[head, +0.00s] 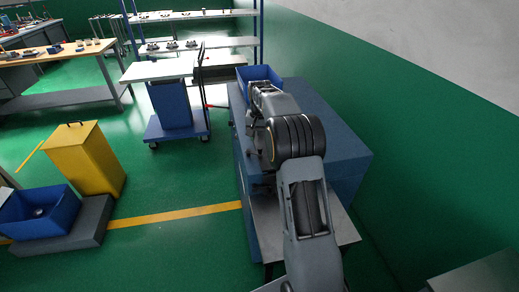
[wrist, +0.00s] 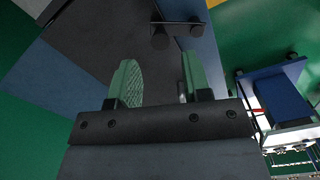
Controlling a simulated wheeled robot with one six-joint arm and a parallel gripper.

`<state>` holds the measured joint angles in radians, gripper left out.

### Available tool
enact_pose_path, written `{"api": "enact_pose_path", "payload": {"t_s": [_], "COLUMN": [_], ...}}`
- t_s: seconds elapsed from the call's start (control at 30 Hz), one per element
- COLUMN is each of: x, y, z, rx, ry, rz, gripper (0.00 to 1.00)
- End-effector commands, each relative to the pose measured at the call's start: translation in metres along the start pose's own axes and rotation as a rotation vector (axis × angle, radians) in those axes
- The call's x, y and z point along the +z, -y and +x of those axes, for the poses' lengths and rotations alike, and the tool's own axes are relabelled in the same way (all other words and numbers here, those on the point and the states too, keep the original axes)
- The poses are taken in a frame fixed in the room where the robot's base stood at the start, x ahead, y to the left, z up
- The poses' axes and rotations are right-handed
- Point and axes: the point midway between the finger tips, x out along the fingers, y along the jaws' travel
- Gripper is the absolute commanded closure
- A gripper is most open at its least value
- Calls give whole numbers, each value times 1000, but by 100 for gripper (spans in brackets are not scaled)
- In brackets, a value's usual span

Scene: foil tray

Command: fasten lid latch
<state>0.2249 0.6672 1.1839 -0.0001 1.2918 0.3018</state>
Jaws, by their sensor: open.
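A large blue chest (head: 335,150) stands right of centre in the head view, with my arm reaching over it. In the wrist view, a dark bar with two round knobs (wrist: 160,41) sits on a dark edge beyond my fingers; it may be the latch, but I cannot tell whether it is fastened. My gripper (wrist: 160,78) has two green fingers spread apart with nothing between them. The knobs lie past the fingertips, apart from them. In the head view my arm hides most of the gripper and the chest's middle.
A blue bin (head: 258,73) stands at the chest's far end. A cart with a blue box (head: 171,103) is to the left, also in the wrist view (wrist: 275,95). A yellow bin (head: 85,160) and a blue crate (head: 38,214) are further left. The green wall (head: 400,130) borders the right.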

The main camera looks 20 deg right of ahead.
Motion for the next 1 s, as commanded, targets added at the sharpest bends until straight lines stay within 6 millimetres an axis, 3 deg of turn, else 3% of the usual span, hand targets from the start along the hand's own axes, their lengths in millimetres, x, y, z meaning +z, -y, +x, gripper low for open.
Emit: {"api": "enact_pose_path", "payload": {"t_s": [0.2,0.4,0.87,1.0], "x": [1,0,0,0], "y": [0,0,0,0], "z": [37,57,65,65], "rx": [1,0,0,0], "ry": [3,1,-1,-1], "rz": [-1,-1,0,0], "gripper": [56,56,56,68]}}
